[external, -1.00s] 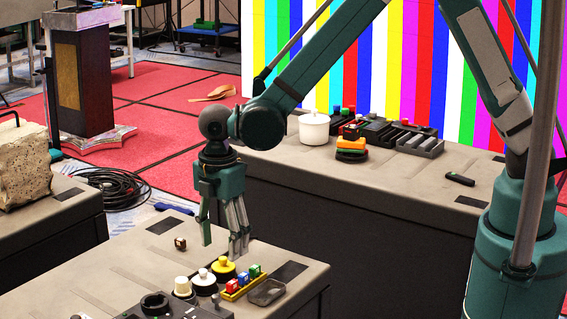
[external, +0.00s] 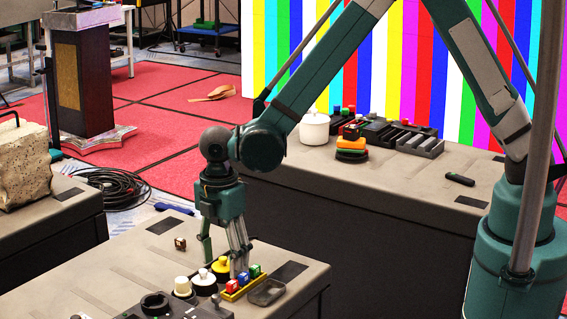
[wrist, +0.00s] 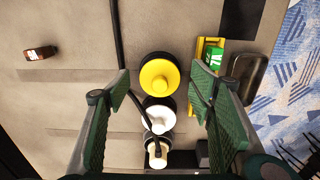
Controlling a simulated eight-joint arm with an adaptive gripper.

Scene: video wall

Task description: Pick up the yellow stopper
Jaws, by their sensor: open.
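The yellow stopper (wrist: 159,76) is a round yellow knob on a dark round base, seen from above in the wrist view. In the external view the yellow stopper (external: 222,265) stands on the near table beside a white stopper. My gripper (external: 224,268) is open and pointing down, low over the table at the stopper. In the wrist view my gripper (wrist: 164,94) has its two green fingers spread apart, one on each side of the stopper row, with nothing between them gripped. Whether a finger touches the stopper cannot be told.
A white stopper (wrist: 158,116) and a cream stopper (wrist: 157,155) stand in line with the yellow one. A yellow tray with coloured blocks (external: 231,291) and a dark dish (external: 267,292) are close on the right. A small brown block (external: 180,244) lies left, with clear table around it.

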